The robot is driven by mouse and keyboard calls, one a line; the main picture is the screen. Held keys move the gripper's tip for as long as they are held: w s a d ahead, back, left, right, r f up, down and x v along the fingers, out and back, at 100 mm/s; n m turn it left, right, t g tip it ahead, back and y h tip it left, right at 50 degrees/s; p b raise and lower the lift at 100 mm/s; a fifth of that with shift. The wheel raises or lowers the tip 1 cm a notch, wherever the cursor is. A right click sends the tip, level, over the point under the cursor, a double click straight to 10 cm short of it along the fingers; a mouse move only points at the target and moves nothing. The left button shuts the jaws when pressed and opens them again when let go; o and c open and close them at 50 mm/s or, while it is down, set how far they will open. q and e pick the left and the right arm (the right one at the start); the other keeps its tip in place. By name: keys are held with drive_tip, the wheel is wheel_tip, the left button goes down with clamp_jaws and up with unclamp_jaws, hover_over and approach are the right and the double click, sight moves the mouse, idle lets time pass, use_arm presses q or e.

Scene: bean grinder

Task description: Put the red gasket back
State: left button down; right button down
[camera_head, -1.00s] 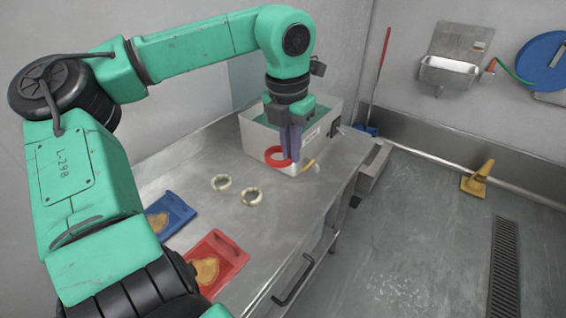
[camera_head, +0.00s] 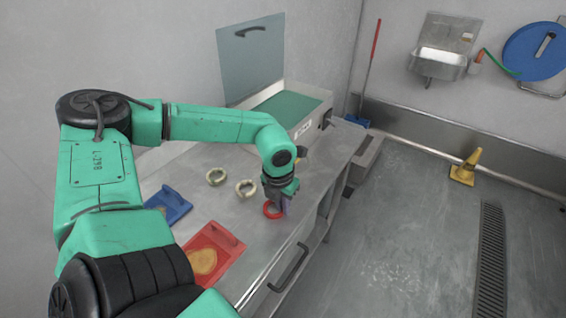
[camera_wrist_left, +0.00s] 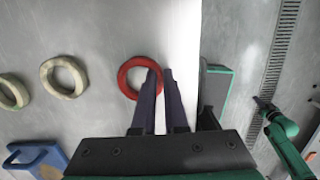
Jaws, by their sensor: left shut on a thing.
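The red gasket (camera_head: 271,209) is a ring near the front edge of the steel counter, in the head view. My left gripper (camera_head: 283,204) points down at the gasket's right side and is shut on it. In the left wrist view the red gasket (camera_wrist_left: 124,78) shows left of the finger tips (camera_wrist_left: 160,75), one finger overlapping its rim. I cannot tell whether the gasket touches the counter. A green arm with a dark end, seemingly my right one (camera_wrist_left: 264,106), shows small at the right of the wrist view; its jaws are unclear.
Two cream rings (camera_head: 216,176) (camera_head: 245,188) lie on the counter (camera_head: 225,215) left of the gasket. A grey box with a green inside (camera_head: 290,103) stands at the back.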

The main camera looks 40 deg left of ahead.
sight(280, 215)
use_arm(q)
drive_tip(key=shift+f, duration=0.1)
drive_tip(key=c, duration=1)
unclamp_jaws()
drive_tip(key=shift+o, duration=0.2)
drive_tip(key=shift+r, duration=0.25)
wheel_tip(280, 215, up, 12)
drive_tip(key=s, duration=0.1)
drive_tip(key=shift+s, duration=0.15)
drive_tip(key=shift+d+f, duration=0.15)
drive_tip(key=shift+f, duration=0.05)
